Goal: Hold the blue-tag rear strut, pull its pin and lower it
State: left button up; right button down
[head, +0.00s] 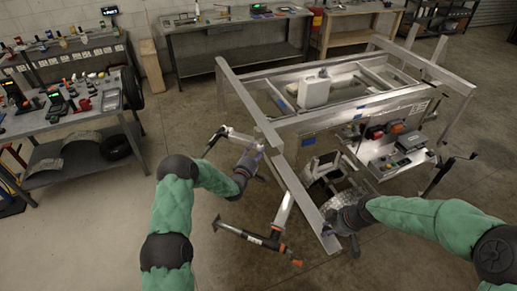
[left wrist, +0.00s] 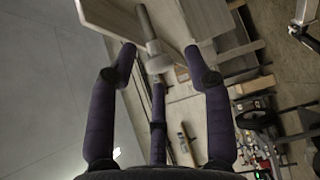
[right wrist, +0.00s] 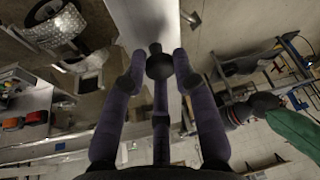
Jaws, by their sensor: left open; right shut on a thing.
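A long aluminium beam (head: 240,92) crosses the near end of the trailer frame (head: 350,115). Small blue tags (head: 278,150) show on the frame; I cannot tell which strut each belongs to. One strut with a crossbar foot (head: 216,142) sticks out left. Another strut (head: 284,212) slants down to a crossbar foot (head: 232,228) with orange parts. My left gripper (head: 247,163) is open; in the left wrist view, a pale rod with a round collar (left wrist: 155,58) stands between its fingers.
A bench with tools (head: 75,115) stands at the left, and another bench (head: 235,50) is along the back wall. Floor at front left is clear.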

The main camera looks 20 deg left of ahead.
pick_arm(q)
jog(key=shift+w+d, duration=0.2)
jog(key=shift+w, duration=0.95)
grip_shut()
jog(key=s+a, duration=0.2)
jog(key=shift+a+f, duration=0.2)
jog(key=shift+a, duration=0.2)
grip_release()
jog(key=shift+s+a, duration=0.15)
jog(key=shift+r, duration=0.1)
